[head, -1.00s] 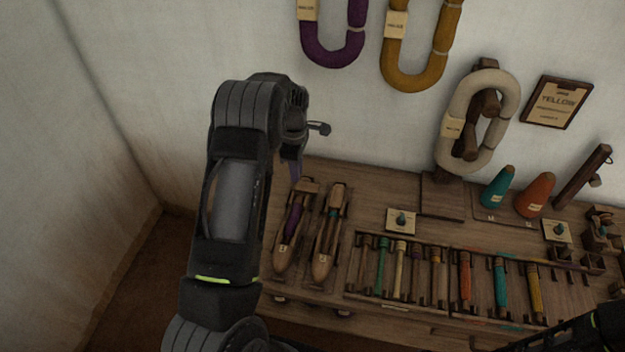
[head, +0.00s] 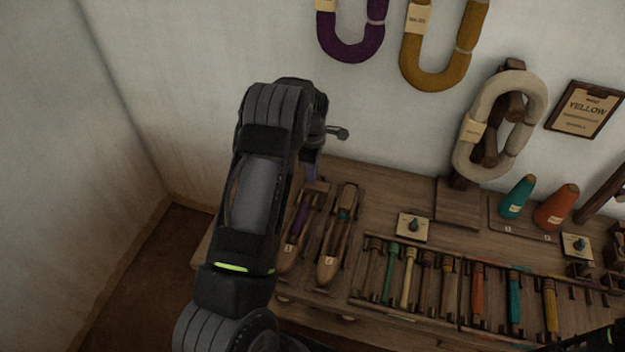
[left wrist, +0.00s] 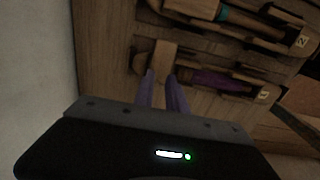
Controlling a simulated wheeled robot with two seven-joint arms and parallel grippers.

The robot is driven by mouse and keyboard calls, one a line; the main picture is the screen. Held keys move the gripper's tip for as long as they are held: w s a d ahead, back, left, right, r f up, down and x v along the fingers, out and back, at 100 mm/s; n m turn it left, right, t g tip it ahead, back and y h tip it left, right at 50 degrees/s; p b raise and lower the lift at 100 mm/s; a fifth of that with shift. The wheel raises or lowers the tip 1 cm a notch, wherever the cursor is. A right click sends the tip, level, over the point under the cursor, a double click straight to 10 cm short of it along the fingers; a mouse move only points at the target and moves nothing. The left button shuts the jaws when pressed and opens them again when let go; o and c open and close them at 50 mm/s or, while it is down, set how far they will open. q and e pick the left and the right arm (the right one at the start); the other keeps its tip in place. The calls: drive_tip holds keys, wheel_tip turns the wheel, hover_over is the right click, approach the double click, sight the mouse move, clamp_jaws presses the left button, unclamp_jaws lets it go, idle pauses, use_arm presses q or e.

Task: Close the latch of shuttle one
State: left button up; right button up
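Shuttle one (head: 290,258) is the left of two wooden boat shuttles on the bench, with a purple-wound bobbin inside. It also shows in the left wrist view (left wrist: 215,80). Its latch looks to be the pale wooden block (left wrist: 164,60) at its far end; whether it is fully down I cannot tell. My left gripper (left wrist: 161,77) has its two purple-grey fingers apart by a narrow gap, tips right at the block's near end. In the head view the left gripper (head: 311,172) is mostly hidden behind my arm.
Shuttle two (head: 328,268) lies just right of shuttle one. A rack of coloured bobbins (head: 390,270) fills the bench to the right. Yarn hanks (head: 480,130) hang on the wall. Teal and orange cones (head: 517,197) stand farther right.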

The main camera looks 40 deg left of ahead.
sight(319, 187)
use_arm(q)
drive_tip(key=shift+f+p, duration=0.3)
drive_tip(key=shift+f, duration=1.85)
drive_tip(key=shift+c, duration=0.6)
clamp_jaws()
